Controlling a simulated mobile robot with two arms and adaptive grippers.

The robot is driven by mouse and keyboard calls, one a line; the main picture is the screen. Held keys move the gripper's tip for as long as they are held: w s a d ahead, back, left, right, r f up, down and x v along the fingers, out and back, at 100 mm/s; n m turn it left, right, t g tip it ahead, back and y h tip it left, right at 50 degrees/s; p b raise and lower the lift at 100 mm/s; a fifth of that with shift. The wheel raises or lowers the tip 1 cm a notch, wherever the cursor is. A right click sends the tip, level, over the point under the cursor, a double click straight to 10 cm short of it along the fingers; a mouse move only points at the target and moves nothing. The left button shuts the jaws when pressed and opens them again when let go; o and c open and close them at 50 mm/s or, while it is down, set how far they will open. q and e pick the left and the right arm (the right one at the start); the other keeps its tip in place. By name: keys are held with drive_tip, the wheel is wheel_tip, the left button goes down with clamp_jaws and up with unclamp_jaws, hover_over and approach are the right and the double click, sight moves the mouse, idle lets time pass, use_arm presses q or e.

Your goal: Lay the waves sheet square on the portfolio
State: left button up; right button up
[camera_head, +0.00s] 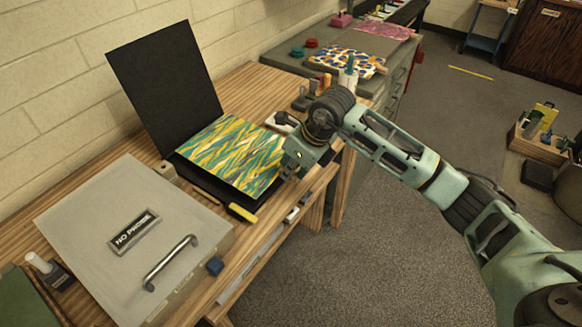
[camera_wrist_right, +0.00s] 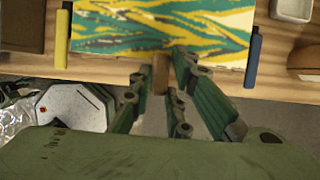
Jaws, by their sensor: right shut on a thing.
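The waves sheet (camera_head: 232,152), patterned in green, yellow and white, lies over the lower leaf of the open black portfolio (camera_head: 262,199) on the wooden bench. The portfolio's other leaf (camera_head: 165,85) stands upright behind it. The sheet sits a little turned, with black showing along its front edge. My right gripper (camera_head: 292,172) is at the sheet's right edge. In the right wrist view its fingers (camera_wrist_right: 160,85) are shut on a small brown wooden piece at the edge of the waves sheet (camera_wrist_right: 160,30). My left gripper is out of view.
A yellow stick (camera_head: 242,212) lies at the bench's front edge. A white dish (camera_head: 282,121) is beyond the sheet. Other patterned sheets (camera_head: 345,63) lie on a grey counter behind.

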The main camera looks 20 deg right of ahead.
sight(291, 181)
wheel_tip(291, 181, down, 2)
drive_tip(key=shift+f+b, duration=0.1)
drive_tip(key=shift+b, duration=0.6)
drive_tip(key=shift+f+b, duration=1.15)
drive_tip(key=shift+f, duration=0.25)
drive_tip(key=o, duration=0.9)
drive_tip(key=shift+c, duration=0.2)
drive_tip(key=o, duration=0.5)
drive_tip(key=shift+r, duration=0.15)
drive_tip(key=shift+r+p, duration=1.9)
drive_tip(key=shift+r, duration=1.5)
